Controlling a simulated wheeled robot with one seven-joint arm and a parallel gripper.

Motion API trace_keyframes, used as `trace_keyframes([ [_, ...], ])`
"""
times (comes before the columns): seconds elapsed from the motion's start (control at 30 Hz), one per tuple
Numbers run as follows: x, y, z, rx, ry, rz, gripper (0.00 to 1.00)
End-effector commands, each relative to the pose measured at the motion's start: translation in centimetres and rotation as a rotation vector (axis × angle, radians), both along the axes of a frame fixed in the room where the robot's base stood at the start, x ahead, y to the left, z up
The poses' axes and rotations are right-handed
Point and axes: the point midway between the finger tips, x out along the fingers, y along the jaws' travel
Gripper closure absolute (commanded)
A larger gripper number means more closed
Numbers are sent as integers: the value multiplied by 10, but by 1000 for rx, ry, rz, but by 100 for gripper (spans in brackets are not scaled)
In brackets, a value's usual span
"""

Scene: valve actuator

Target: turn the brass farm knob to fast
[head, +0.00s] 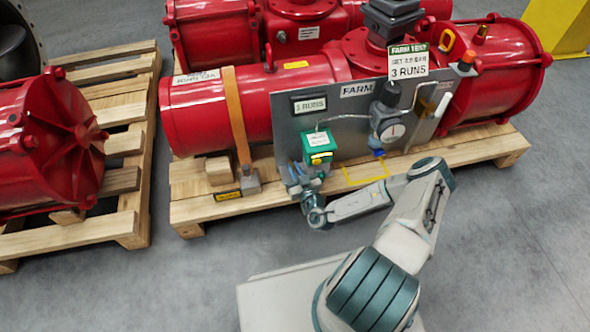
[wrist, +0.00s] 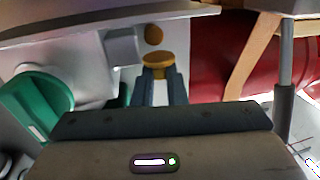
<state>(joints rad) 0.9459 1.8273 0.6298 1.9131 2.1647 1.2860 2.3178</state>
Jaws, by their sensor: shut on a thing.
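The brass farm knob (wrist: 157,58) shows in the wrist view at the upper middle, on a small grey fitting by the panel. My gripper (wrist: 158,76) has its two dark fingers shut on the knob, one on each side. In the head view my gripper (head: 293,178) is at the lower left of the grey panel (head: 352,140), left of the green box (head: 318,148). The knob is hidden there behind my gripper. Any slow or fast marking is too small or hidden to read.
The green part (wrist: 38,103) is close to my gripper in the wrist view. A second brass disc (wrist: 153,34) lies beyond the knob. An orange strap (head: 237,115) rings the red actuator (head: 195,118) on a wooden pallet (head: 205,210). Grey floor is free in front.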

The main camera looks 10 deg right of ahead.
Motion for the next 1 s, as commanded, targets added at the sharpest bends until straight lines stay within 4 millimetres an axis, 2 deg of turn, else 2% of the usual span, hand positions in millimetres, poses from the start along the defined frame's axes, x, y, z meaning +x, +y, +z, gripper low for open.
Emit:
trace_keyframes([
  [0.2, 1, -2, 0, -2, -2, 99, 100],
  [0.5, 0, -3, 1, 0, 0, 108, 100],
  [0.53, 0, -3, 1, 0, 0, 108, 83],
  [0.57, 1, -3, 1, 0, 0, 107, 79],
  [1.0, -5, -4, 0, 0, 2, 110, 79],
])
